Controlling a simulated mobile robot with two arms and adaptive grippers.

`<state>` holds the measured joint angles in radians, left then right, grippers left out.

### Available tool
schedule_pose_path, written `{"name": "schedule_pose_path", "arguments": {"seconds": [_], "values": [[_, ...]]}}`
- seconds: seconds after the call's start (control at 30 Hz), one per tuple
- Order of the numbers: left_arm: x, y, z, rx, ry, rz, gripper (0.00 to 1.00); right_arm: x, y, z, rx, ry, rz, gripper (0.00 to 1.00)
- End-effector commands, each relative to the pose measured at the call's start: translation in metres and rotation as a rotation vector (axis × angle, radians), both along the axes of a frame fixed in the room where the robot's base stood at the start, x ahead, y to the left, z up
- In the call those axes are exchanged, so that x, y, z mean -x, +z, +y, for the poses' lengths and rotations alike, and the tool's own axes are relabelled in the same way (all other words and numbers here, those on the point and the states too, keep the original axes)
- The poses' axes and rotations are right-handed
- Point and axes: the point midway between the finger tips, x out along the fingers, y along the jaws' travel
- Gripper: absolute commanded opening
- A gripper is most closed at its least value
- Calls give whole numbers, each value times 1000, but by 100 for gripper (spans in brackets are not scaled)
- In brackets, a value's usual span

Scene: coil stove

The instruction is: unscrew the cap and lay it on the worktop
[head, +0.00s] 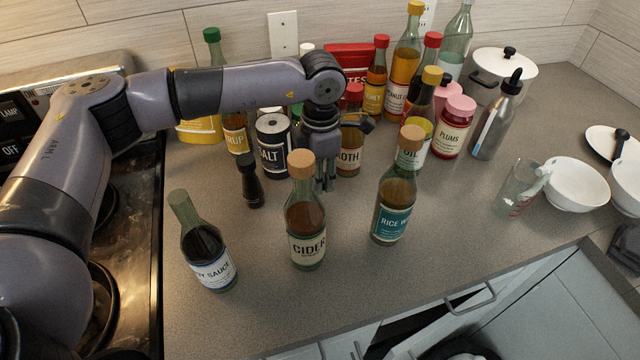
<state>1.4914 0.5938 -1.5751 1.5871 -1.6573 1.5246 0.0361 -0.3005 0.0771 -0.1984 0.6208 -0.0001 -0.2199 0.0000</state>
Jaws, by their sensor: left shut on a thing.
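My left gripper (326,184) reaches down behind the cider bottle (305,228), its fingertips low near the worktop (330,315). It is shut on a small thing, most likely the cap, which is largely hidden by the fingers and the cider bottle. The soy sauce bottle (207,246) stands at the front left with a bare green neck and no cap on it. The cider bottle and the rice wine bottle (393,195) both have tan caps on. My right gripper is not in view.
The salt tin (273,146), a dark pepper mill (249,180) and several bottles crowd around and behind the gripper. The stove (135,230) lies left. A glass jug (514,188) and white bowl (575,185) stand right. The front worktop is clear.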

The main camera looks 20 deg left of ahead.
Motion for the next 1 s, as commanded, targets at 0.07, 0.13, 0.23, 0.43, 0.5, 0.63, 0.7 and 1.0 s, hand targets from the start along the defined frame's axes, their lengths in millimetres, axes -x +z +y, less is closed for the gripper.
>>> {"name": "schedule_pose_path", "arguments": {"seconds": [0.07, 0.13, 0.23, 0.43, 0.5, 0.63, 0.7, 1.0], "values": [[1, -8, 0, -2, -1, 3, 0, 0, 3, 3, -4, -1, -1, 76], [1, -18, 0, -1, -1, 6, 0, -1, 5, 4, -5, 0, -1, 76], [1, -33, 0, -2, -1, 5, 0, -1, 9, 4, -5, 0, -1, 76], [0, -41, 0, 0, -1, 0, 0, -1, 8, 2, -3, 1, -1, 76], [0, -41, 0, -1, -1, 1, 0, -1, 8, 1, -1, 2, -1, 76], [0, -45, 0, 0, -1, 1, 0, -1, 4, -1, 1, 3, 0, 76], [0, -44, 0, 0, -1, 0, 29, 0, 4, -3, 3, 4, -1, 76], [1, -44, 0, 0, -1, 1, 48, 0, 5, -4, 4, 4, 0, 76]]}}
